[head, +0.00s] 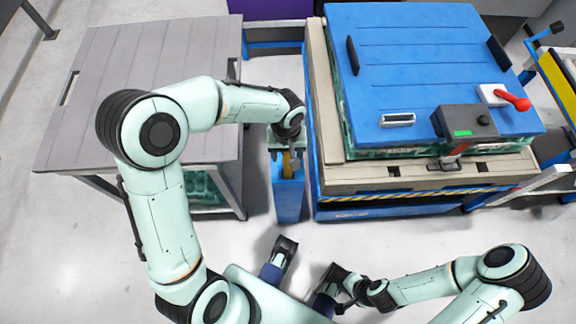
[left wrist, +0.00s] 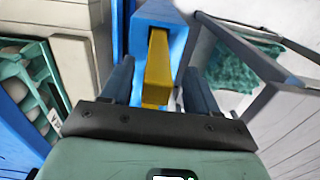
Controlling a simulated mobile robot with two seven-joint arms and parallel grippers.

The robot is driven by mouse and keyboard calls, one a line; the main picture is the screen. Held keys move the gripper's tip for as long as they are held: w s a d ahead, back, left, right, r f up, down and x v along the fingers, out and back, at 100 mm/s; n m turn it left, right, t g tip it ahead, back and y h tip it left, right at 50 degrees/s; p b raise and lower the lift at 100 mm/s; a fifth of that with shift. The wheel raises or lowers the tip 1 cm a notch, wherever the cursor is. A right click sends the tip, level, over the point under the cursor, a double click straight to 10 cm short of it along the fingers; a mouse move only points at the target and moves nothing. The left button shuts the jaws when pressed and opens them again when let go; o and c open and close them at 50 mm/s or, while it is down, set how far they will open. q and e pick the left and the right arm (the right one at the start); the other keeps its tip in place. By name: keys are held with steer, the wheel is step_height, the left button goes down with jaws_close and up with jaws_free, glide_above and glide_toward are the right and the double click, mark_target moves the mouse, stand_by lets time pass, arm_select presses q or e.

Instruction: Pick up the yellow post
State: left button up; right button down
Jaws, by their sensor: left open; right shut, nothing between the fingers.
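The yellow post (left wrist: 158,62) stands in the top of a blue upright holder (left wrist: 150,12) in the left wrist view. In the head view a small part of the post (head: 287,165) shows above the blue holder (head: 289,195), partly hidden by my gripper. My left gripper (head: 292,158) is over the holder's top. In the left wrist view its open fingers (left wrist: 158,80) stand on either side of the post, with a gap visible; I cannot tell whether either finger touches it. My right gripper (head: 346,298) is shut and empty, low over the floor at the bottom middle.
A grey table (head: 120,100) stands left of the holder, with a green tray (head: 203,186) under it. A workstation with a blue lid (head: 420,60) and a beige frame (head: 425,172) stands close on the right. The floor in front is largely clear.

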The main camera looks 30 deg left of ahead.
mark_target(288, 167)
arm_select(q)
step_height(288, 167, down, 4)
steer(key=shift+w+r+b, duration=0.15)
steer(key=shift+r+b, duration=0.05)
steer(key=shift+b, duration=0.1)
jaws_close()
steer(key=shift+r, duration=0.1)
